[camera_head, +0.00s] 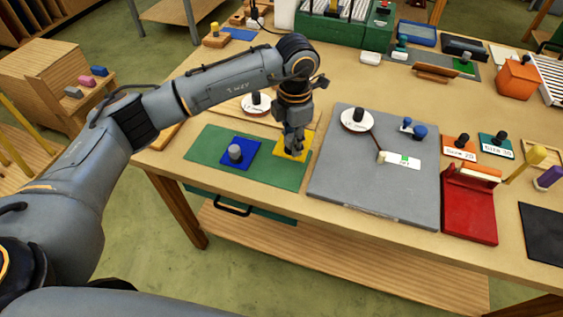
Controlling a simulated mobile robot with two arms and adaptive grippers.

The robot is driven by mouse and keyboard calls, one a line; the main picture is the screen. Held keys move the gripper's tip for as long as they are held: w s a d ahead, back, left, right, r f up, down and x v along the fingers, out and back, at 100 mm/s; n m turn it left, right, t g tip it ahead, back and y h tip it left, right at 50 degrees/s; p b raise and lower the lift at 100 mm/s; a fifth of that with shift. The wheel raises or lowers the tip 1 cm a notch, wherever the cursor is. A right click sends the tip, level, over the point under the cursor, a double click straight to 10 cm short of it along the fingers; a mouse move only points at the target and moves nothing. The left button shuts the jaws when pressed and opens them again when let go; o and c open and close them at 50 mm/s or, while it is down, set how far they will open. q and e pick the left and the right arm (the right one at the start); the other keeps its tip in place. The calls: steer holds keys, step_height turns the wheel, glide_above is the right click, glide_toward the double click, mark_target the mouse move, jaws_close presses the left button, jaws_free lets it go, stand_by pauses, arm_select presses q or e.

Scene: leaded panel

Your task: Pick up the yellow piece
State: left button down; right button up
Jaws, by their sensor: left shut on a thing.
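The yellow piece (286,159) is a flat square on the right part of a green mat (213,141) on the table. My left gripper (293,150) reaches down over it from above and is shut, with its fingers at the middle of the piece. The fingers hide whatever they grip there, likely a knob like the one on the blue piece (228,153). I cannot tell whether the yellow piece touches the mat. The blue piece lies on the mat to the left, with a grey knob. My right gripper is not in view.
A grey board (337,180) lies right of the mat, with a round white disc (351,122) and blue knobs (420,131) on it. A red stand (466,217) is further right. An orange container (516,79) stands at the back right.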

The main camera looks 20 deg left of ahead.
arm_select(q)
steer(key=w+d+r+b, duration=0.3)
steer(key=w+d+r, duration=0.3)
steer(key=w+d, duration=0.1)
steer(key=shift+w+d, duration=0.3)
steer(key=shift+w, duration=0.25)
steer(key=c, duration=1.7)
jaws_free()
jaws_close()
